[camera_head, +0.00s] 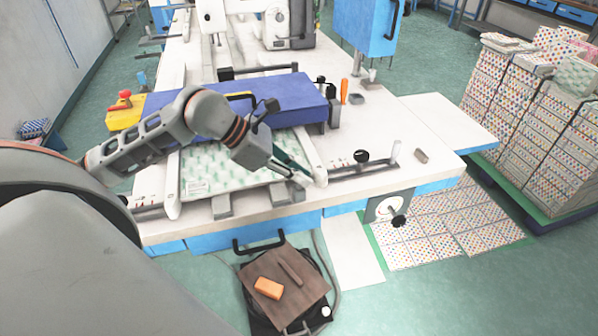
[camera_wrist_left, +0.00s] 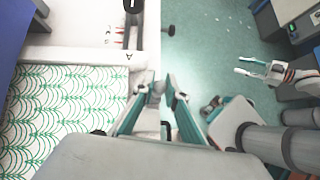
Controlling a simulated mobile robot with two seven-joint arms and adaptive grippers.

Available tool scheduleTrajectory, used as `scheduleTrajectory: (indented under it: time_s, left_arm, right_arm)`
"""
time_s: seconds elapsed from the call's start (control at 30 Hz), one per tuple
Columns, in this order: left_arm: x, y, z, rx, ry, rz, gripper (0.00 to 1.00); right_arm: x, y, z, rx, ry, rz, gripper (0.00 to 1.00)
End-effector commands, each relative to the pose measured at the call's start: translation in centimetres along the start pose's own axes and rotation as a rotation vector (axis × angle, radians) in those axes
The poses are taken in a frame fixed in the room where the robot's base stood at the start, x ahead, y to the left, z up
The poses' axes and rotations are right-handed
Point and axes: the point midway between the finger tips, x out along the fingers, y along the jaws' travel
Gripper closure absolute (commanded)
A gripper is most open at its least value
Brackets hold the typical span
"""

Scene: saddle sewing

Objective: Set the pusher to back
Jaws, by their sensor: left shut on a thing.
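A long white bar, which looks like the pusher (camera_head: 311,155), runs along the right side of the patterned sheet stack (camera_head: 225,165) on the machine's feed table. It also shows in the left wrist view (camera_wrist_left: 85,58), with an "A" mark near its end. My left gripper (camera_head: 303,178) is at the bar's near end, above the table's front edge. In the left wrist view its teal fingers (camera_wrist_left: 164,90) are shut on a small pale part at that end. The contact is partly hidden. My right gripper (camera_wrist_left: 250,66) shows only in the left wrist view, apart from the machine, with its fingers apart and empty.
A blue beam (camera_head: 285,105) crosses the table behind the stack. A second white bar (camera_head: 172,185) flanks the left side. A black knob (camera_head: 361,156) stands at the right. Printed stacks (camera_head: 530,125) stand far right.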

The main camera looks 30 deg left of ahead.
Motion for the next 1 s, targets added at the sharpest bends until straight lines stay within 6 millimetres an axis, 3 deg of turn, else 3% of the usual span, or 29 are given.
scheduleTrajectory:
  time_s: [0.2, 0.23, 0.3, 0.67, 1.0]
  left_arm:
    - [0.2, -0.7, 0.0, -0.003, 0.000, -0.017, 1.00]
    - [0.2, -0.7, 0.0, -0.004, 0.000, -0.017, 0.80]
    - [0.2, -0.6, 0.0, -0.004, 0.001, -0.017, 0.70]
    - [-0.1, -0.3, 0.0, -0.002, 0.000, -0.010, 0.70]
    - [-4.7, -0.3, -0.2, -0.005, 0.005, -0.009, 0.70]
  right_arm:
    - [0.0, 0.0, -0.1, 0.000, 0.002, 0.000, 0.60]
    - [0.0, 0.0, -0.2, 0.000, 0.003, 0.000, 0.60]
    - [0.0, 0.0, -0.3, 0.001, 0.005, 0.000, 0.60]
    - [0.0, 0.1, -0.4, -0.001, 0.006, 0.002, 0.60]
    - [0.0, 0.0, -0.3, 0.001, 0.005, 0.001, 0.60]
